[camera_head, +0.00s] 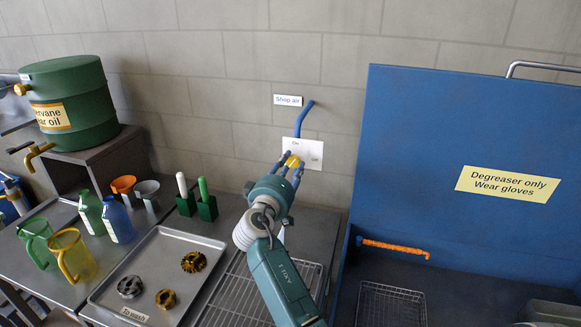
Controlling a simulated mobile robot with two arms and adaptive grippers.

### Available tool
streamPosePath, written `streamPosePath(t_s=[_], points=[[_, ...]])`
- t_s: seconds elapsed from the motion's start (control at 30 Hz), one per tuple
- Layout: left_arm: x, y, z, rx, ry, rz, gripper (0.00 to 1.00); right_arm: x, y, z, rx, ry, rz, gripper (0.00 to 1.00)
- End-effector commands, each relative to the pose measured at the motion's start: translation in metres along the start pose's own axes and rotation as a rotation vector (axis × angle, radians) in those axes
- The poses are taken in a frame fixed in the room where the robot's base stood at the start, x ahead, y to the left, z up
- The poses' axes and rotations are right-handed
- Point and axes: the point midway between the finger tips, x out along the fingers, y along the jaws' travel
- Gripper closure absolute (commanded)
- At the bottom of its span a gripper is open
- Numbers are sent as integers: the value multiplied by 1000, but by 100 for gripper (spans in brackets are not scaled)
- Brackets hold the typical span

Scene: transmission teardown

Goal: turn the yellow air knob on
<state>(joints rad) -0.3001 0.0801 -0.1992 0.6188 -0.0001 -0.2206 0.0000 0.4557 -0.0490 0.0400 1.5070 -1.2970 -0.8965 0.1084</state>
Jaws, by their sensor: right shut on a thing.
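The yellow air knob (292,161) sits on a white plate (312,151) on the block wall, with labels reading On at the top and Off at the right. A blue pipe (304,118) rises above the plate, and a "Shop air" sign (288,100) hangs beside it. My right gripper (291,167) is at the plate, its fingers shut around the knob and hiding part of it. Which way the knob points is hard to tell. My left gripper is not in view.
A blue degreaser cabinet (420,150) with a raised panel stands right of my arm. A tray (150,259) with several gears, a wire rack (240,290), jugs (72,257), bottles and brushes fill the bench at left. A green oil drum (85,125) stands behind them.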

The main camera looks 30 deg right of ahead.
Motion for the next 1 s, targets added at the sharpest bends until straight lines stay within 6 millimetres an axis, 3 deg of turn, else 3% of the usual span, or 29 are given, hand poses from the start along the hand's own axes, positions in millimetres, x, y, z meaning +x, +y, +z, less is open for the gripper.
streamPosePath(t_s=[0.03,0.5,1.0], points=[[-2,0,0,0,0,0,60,1,8,-9,-40,18,13,94],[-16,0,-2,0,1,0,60,2,7,-9,-442,15,16,94],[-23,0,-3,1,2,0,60,1,5,-8,-626,13,15,94]])
